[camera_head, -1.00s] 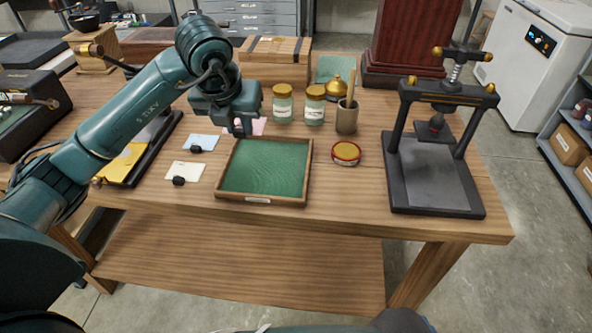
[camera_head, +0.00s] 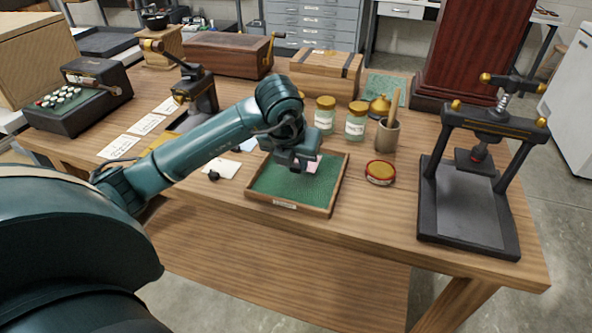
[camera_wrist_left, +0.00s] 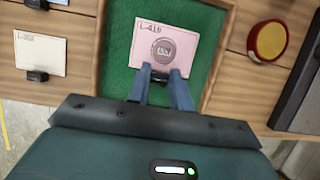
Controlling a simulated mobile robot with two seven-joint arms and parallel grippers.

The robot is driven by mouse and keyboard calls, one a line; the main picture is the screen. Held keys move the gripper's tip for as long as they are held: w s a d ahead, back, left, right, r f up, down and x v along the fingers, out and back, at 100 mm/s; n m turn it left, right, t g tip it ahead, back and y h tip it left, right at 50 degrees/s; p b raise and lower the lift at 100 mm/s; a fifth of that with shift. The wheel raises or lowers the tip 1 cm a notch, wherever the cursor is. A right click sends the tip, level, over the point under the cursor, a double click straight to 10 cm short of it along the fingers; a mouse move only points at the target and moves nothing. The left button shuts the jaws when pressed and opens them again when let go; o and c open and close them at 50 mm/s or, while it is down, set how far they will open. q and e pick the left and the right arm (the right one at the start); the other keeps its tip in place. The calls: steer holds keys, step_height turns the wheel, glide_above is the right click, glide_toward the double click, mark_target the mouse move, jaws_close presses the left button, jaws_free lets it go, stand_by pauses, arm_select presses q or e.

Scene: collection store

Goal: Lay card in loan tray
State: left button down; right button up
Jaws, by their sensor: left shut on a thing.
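The loan tray (camera_head: 285,205) is a shallow wooden tray with a green lining, on the front middle of the table. My left gripper (camera_head: 302,169) is over the tray. In the left wrist view, my left gripper (camera_wrist_left: 163,84) is shut on a dark clip at the edge of a pink card (camera_wrist_left: 168,36) marked "L-419" with a round grey print. The card is within the tray's outline, towards its far part; I cannot tell whether it touches the lining. In the head view the pink card (camera_head: 315,164) is mostly hidden by the gripper. My right gripper is not in view.
A cream card (camera_wrist_left: 40,52) with a dark clip lies left of the tray. A red-rimmed round tin (camera_head: 380,172) is close on its right, with a black press (camera_head: 468,205) beyond.

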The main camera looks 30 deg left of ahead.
mark_target(295, 169)
arm_select(q)
steer(key=shift+f, duration=1.5)
steer(key=shift+f, duration=0.15)
steer(key=shift+f, duration=0.15)
steer(key=c, duration=1.3)
jaws_free()
steer(key=shift+o, duration=0.2)
